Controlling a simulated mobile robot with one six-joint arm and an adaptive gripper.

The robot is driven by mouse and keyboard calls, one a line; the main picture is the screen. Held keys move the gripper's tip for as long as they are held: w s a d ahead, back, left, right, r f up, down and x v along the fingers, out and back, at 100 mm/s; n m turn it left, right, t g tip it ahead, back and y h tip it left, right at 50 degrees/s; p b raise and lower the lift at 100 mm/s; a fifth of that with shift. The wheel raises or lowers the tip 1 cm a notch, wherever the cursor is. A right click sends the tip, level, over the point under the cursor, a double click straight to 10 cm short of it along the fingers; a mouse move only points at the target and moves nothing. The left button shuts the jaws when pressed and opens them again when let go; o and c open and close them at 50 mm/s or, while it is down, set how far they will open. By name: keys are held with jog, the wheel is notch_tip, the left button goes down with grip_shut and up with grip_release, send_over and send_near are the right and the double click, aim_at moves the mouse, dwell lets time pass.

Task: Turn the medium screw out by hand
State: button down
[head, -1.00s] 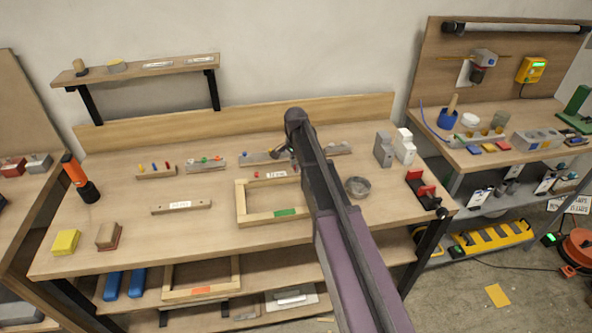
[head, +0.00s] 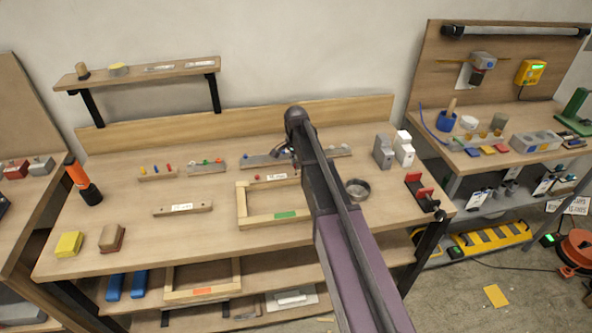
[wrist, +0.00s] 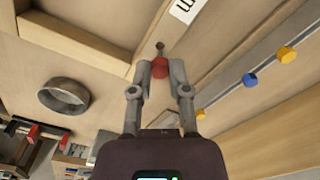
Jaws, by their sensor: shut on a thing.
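In the wrist view a red screw head (wrist: 160,69) sits between the fingertips of my gripper (wrist: 160,72), which is shut on it. A small dark stub (wrist: 160,46) shows just beyond the red head. I cannot tell whether it is the screw's shank or how deep it sits. A wooden strip with a white label (wrist: 186,8) lies close by; its writing is unreadable at this angle. In the head view my arm hides the held screw and most of my gripper. Another red knob (head: 257,178) stands left of the label (head: 277,176).
A wooden frame (head: 242,207) lies in front of the strip. A round metal dish (head: 357,189) and a red-jawed clamp (head: 420,190) are to the right. Blue and yellow knobs (wrist: 250,80) line a rail near the backboard.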

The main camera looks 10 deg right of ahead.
jog(key=shift+r+p, duration=1.1)
jog(key=shift+r, duration=0.05)
dwell(0.3)
jog(key=shift+r+p, duration=0.9)
jog(key=shift+r, duration=0.05)
